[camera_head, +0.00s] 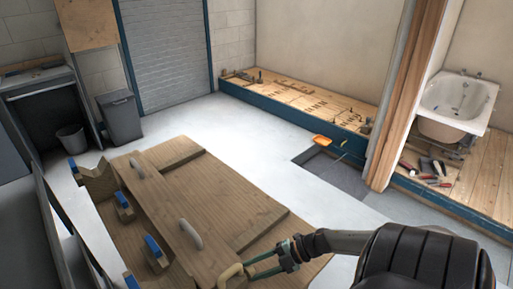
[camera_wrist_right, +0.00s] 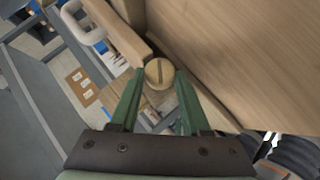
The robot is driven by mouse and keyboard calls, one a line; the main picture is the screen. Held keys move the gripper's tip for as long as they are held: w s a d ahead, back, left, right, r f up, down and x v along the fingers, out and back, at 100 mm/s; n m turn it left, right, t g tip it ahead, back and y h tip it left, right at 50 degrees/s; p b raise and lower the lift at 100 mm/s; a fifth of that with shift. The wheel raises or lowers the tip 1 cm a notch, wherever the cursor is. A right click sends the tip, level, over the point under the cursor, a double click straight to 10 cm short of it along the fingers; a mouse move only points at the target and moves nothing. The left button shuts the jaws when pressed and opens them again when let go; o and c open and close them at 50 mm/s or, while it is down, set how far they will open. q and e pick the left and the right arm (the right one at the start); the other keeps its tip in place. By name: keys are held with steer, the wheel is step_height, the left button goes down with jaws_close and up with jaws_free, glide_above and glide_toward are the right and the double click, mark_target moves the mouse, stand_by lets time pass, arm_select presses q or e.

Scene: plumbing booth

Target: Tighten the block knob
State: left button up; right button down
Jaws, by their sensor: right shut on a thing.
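The knob (camera_wrist_right: 159,72) is a round, light wooden piece with a dark slot across its face. In the right wrist view it sits between the two green fingertips of my right gripper (camera_wrist_right: 159,84), which is shut on it beside a broad wooden panel. In the head view my right gripper (camera_head: 256,267) reaches in from the lower right to a pale, curved wooden piece (camera_head: 231,275) at the near edge of the wooden workpiece (camera_head: 215,195). I cannot tell how tight the knob is. My left gripper is not in view.
Grey handles (camera_head: 190,233) and several blue-topped wooden blocks (camera_head: 124,205) stand on the workpiece's left part. A grey bin (camera_head: 119,117) stands at the back left. Pale floor (camera_head: 245,125) is open beyond. A bathtub (camera_head: 457,103) and loose tools are at the right.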

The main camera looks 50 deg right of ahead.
steer(key=shift+w+d, duration=0.1)
steer(key=c, duration=0.7)
jaws_free()
steer(key=shift+o, duration=0.2)
steer(key=v, duration=1.2)
steer(key=shift+s, duration=0.25)
steer(key=shift+d, duration=0.1)
